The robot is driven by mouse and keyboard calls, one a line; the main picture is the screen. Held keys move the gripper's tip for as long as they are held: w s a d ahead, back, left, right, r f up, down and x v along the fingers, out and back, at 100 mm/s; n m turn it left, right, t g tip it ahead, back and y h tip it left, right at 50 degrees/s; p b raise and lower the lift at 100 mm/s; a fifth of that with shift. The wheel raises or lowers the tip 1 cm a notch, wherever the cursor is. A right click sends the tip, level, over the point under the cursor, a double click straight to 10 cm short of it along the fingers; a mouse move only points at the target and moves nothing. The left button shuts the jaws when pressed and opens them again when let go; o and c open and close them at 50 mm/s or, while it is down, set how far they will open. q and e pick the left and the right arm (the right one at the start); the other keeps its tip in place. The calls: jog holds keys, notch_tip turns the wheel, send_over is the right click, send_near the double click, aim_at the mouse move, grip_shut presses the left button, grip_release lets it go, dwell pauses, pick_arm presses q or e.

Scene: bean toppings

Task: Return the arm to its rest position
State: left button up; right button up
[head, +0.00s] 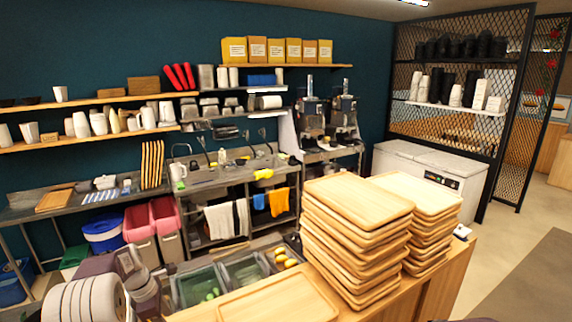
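Neither my left nor my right gripper shows in the head view, so I cannot see what either one holds. No arm can be made out clearly. A wooden counter (447,280) fills the near right. A single wooden tray (280,303) lies flat at its front. Green bins (203,284) with green and yellow items in them sit just behind that tray.
Two tall stacks of wooden trays (358,207) (425,195) stand on the counter. Pale round stacked ware (85,300) is at the lower left. A steel sink bench (230,172) and a white chest freezer (430,170) stand behind. Open floor (515,240) lies to the right.

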pick_arm(q)
jog(key=s+d+r+m+y, duration=0.1)
jog(key=s+d+m, duration=0.7)
jog(key=s+m, duration=0.3)
jog(key=s+d+m, duration=0.7)
jog(key=s+m, duration=0.4)
notch_tip(320, 180, down, 27)
jog(key=b, duration=2.6)
jog(key=shift+a+r, duration=0.2)
pick_arm(e)
notch_tip(320, 180, down, 26)
jog(key=a, duration=0.2)
jog(key=shift+w, duration=0.35)
pick_arm(q)
jog(key=shift+s+r, duration=0.1)
pick_arm(e)
jog(key=shift+d, duration=0.1)
